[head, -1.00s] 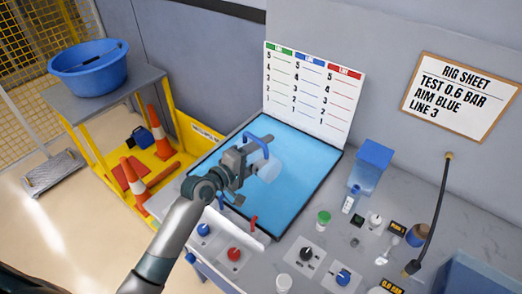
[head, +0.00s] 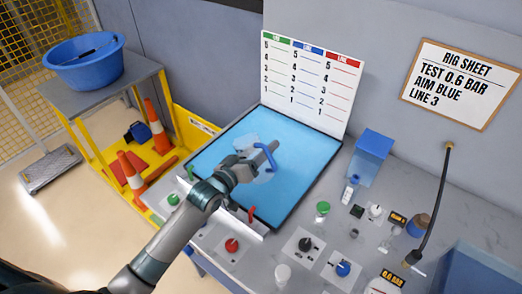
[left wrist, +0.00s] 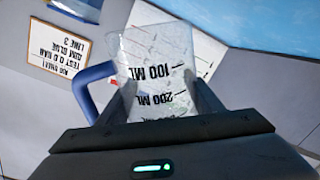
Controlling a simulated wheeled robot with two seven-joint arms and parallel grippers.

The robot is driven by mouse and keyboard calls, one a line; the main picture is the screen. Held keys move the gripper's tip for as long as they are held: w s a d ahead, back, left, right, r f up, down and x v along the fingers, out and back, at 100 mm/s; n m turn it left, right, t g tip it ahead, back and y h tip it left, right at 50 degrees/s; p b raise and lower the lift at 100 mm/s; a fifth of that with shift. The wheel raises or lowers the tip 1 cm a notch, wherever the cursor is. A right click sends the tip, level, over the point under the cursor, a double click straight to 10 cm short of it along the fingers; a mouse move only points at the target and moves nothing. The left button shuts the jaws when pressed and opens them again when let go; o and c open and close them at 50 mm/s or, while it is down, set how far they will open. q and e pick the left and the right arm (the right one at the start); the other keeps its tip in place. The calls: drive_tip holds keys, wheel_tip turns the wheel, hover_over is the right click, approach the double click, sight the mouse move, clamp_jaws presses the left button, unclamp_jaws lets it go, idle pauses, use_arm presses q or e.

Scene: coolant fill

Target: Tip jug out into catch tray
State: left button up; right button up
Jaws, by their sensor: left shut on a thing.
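A clear measuring jug with a blue handle (head: 272,153) is held over the blue tray (head: 300,165) with a dark rim. My left gripper (head: 248,168) is shut on the jug. In the left wrist view the clear jug (left wrist: 155,58) sits between the two fingers (left wrist: 165,98), with its 100 ML and 200 ML marks upside down in the picture. The jug looks tilted in the head view, partly hidden by the gripper. I cannot tell how much liquid is in it. My right gripper is not in view.
A chart board (head: 308,85) stands at the tray's back edge. Knobs, small bottles and a blue-topped box (head: 371,152) crowd the bench to the right and front. A blue basin (head: 85,62) stands on a side table at the left. A black hose (head: 436,205) hangs at the right.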

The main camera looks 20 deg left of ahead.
use_arm(q)
drive_tip(key=shift+w+a+f+m+t+b, duration=0.1)
drive_tip(key=shift+f+m+t+b, duration=0.25)
drive_tip(key=shift+m+b, duration=1)
drive_tip(key=shift+f+m+t+b, duration=0.15)
drive_tip(key=shift+f+m+b, duration=0.25)
drive_tip(key=shift+m+b, duration=0.9)
